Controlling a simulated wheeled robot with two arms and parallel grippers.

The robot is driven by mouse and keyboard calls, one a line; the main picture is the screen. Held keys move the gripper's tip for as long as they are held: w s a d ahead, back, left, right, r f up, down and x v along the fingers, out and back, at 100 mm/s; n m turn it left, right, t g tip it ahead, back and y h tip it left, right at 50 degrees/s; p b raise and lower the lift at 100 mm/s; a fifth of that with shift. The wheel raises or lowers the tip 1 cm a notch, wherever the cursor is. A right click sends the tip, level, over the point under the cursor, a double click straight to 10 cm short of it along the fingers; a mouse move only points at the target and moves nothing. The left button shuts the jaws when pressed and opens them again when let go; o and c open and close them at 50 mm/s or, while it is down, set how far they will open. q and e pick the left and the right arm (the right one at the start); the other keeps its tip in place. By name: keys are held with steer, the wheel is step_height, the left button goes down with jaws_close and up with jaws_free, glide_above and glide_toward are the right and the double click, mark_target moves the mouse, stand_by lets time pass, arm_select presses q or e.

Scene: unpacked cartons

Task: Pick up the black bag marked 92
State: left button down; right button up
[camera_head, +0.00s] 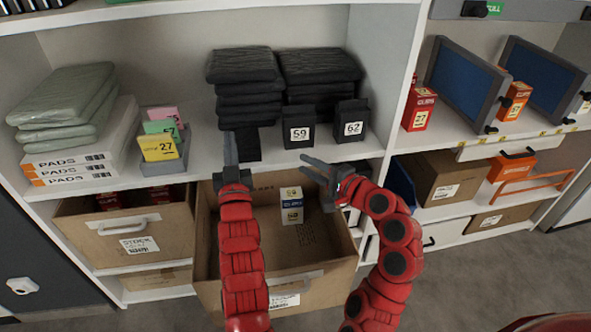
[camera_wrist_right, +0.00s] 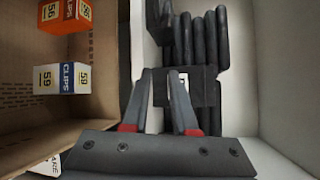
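Two small black bags stand at the shelf's front edge, one marked 59 (camera_head: 299,132) and one marked 62 (camera_head: 350,122). I cannot read a 92 anywhere. My left gripper (camera_head: 231,150) points up beside this third bag; its fingers are seen edge-on. My right gripper (camera_head: 309,168) is open and empty, just below the bag marked 59. In the right wrist view its two fingers (camera_wrist_right: 161,75) stand apart before a black bag (camera_wrist_right: 203,86), whose pale label is mostly hidden.
Folded black packs (camera_head: 245,80) are stacked behind the bags. An open carton (camera_head: 335,265) with clip boxes (camera_head: 291,207) lies below the shelf, between my arms. Colored boxes (camera_head: 160,145) and a stack of pads (camera_head: 80,170) stand left. A white divider (camera_head: 400,70) bounds the right.

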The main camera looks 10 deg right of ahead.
mark_target(251, 161)
steer(key=s+a+n+g, duration=0.1)
steer(key=s+a+r+n+g+y, duration=0.2)
steer(key=a, duration=0.1)
steer(key=shift+w+f, duration=0.1)
steer(key=x, duration=1.2)
steer(key=shift+a, duration=0.1)
jaws_close()
stand_by(1.4)
